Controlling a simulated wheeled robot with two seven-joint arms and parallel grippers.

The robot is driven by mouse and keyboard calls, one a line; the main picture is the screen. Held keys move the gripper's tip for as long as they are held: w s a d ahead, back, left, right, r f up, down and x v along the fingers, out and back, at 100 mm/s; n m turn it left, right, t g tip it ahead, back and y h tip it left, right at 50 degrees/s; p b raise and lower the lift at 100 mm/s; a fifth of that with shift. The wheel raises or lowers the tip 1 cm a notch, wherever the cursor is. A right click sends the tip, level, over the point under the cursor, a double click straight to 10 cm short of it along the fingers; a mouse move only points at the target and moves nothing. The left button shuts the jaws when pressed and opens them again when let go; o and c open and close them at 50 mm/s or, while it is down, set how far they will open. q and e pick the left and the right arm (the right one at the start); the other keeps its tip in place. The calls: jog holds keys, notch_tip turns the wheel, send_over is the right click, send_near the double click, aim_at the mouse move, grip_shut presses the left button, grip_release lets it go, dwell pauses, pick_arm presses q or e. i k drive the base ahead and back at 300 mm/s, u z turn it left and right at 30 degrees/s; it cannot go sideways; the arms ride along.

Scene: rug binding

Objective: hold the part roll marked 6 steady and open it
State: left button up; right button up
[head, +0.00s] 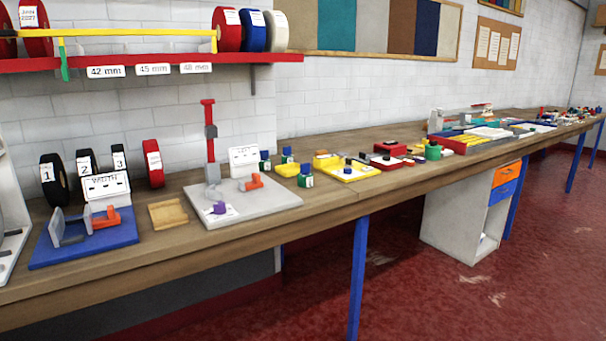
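Neither of my grippers shows in the head view. I cannot make out a roll marked 6. Black rolls marked 1 (53,181), 2 (86,172) and 3 (119,161) stand upright at the back left of the bench, and a red roll (153,164) stands beside them with a label too small to read. On the shelf above are red (227,30), blue (253,32) and white (276,31) rolls whose labels I cannot read.
A long wooden bench (240,235) runs away to the right. It carries a blue-based fixture (85,245), an empty wooden tray (168,214), a grey fixture (270,207) with a red post, and small bottles. A red shelf (150,64) overhangs the left end. Red floor (440,300) is open.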

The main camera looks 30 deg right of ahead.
aim_at(303, 181)
jog(key=z, duration=0.85)
jog(key=i, duration=1.05)
jog(key=z, duration=0.1)
